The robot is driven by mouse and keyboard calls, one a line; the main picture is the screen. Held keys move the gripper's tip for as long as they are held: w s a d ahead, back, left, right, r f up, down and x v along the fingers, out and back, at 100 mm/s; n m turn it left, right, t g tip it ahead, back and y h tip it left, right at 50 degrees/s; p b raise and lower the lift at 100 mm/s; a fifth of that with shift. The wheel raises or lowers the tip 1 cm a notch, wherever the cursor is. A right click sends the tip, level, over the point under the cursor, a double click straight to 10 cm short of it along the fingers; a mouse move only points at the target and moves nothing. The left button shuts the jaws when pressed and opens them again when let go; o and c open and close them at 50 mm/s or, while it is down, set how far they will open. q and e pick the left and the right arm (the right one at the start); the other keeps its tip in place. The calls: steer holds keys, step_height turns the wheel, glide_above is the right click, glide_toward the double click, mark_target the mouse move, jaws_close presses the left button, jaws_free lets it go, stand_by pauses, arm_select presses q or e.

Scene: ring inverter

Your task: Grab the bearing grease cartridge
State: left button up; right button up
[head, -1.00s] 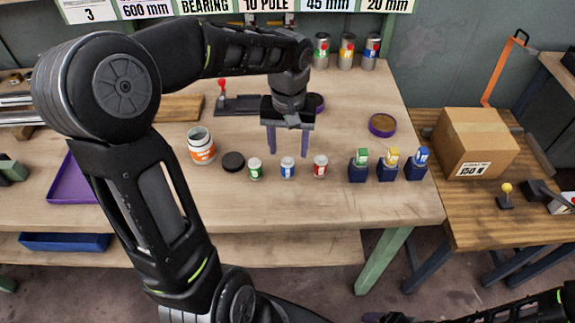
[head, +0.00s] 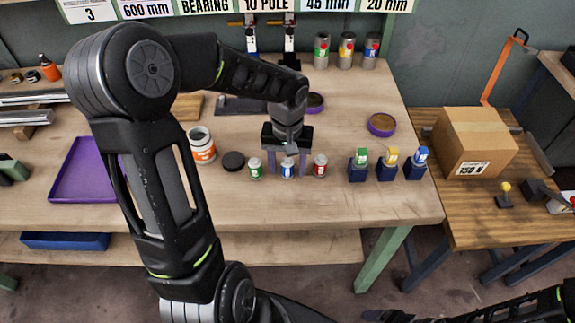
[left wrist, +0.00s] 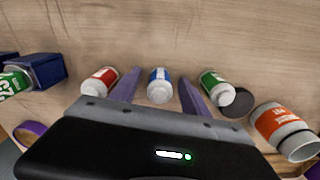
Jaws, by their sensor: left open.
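Three small white-capped containers stand in a row on the bench: one with a green label (head: 255,170), one blue (head: 288,171) and one red (head: 320,167). Their print is too small to read, so I cannot tell which is the bearing grease cartridge. My left gripper (head: 287,160) is open, its purple fingers pointing down around the blue-labelled container. In the left wrist view, the blue-labelled container (left wrist: 160,83) sits between the fingers (left wrist: 159,92), with gaps on both sides. The red (left wrist: 100,79) and green (left wrist: 216,86) ones stand outside them. My right gripper is out of view.
An open orange-labelled jar (head: 202,147) and its dark lid (head: 233,161) stand left of the row. Blue holders (head: 387,172) with coloured cartridges stand to the right. Several cans (head: 346,52) are at the back. A purple tray (head: 80,185) lies at left.

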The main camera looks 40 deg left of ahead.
arm_select(q)
steer(key=shift+f, duration=0.15)
steer(key=shift+c, duration=0.3)
jaws_close()
stand_by(0.6)
